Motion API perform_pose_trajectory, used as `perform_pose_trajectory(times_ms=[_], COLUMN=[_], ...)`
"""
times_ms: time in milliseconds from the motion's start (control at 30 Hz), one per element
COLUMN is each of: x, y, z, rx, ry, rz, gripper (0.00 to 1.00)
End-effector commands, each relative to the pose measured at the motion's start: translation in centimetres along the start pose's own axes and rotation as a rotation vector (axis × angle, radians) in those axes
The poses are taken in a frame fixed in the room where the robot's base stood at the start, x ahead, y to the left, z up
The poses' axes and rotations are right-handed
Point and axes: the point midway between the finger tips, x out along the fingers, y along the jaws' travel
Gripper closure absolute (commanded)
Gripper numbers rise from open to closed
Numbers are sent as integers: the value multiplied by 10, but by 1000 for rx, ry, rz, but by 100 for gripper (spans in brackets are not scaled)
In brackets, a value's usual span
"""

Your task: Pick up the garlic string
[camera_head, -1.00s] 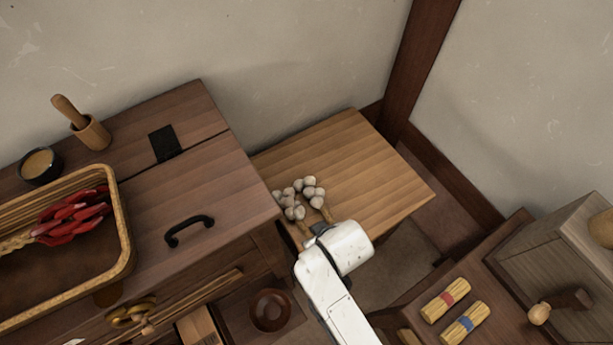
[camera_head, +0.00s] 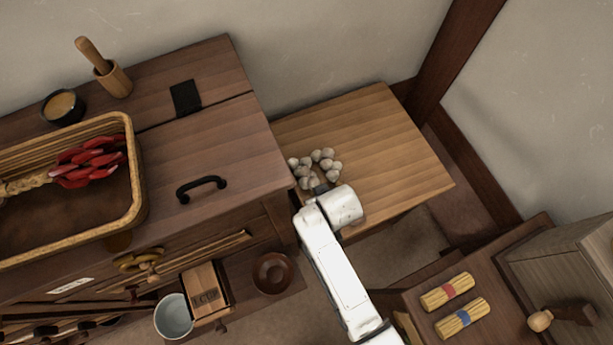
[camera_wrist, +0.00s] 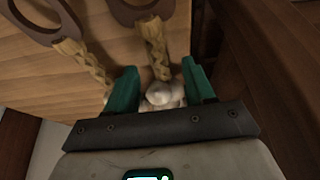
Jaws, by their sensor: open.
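White garlic bulbs lie in two bunches on the small wooden table, a left bunch (camera_head: 301,168) and a right bunch (camera_head: 326,160). The wrist view shows two tan braids with dark rings at their ends: one braid (camera_wrist: 153,48) ahead of my gripper, another (camera_wrist: 88,66) to its left. My gripper (camera_wrist: 160,84) is open, its teal fingers on either side of white garlic bulbs (camera_wrist: 160,95) at the near end of the first braid. I cannot tell whether the fingers touch them. In the head view my white wrist hides the fingers and most of the braids.
The small table (camera_head: 395,150) is clear to the right of the garlic. A taller dark chest (camera_head: 235,150) stands close on the left, with a tray (camera_head: 140,185) holding red peppers. A lower surface (camera_head: 405,300) with two tied bundles is at lower right.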

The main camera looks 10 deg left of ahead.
Motion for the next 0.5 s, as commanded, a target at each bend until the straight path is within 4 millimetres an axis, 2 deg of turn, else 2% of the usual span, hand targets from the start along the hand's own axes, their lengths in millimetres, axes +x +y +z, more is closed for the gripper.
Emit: perform_pose_trajectory(times_ms=[100,200,500], x=[14,20,22], y=[0,0,0], z=[0,0,0], rx=[0,1,1], ry=[-1,0,0], rz=[0,0,0], gripper=[47,47,48])
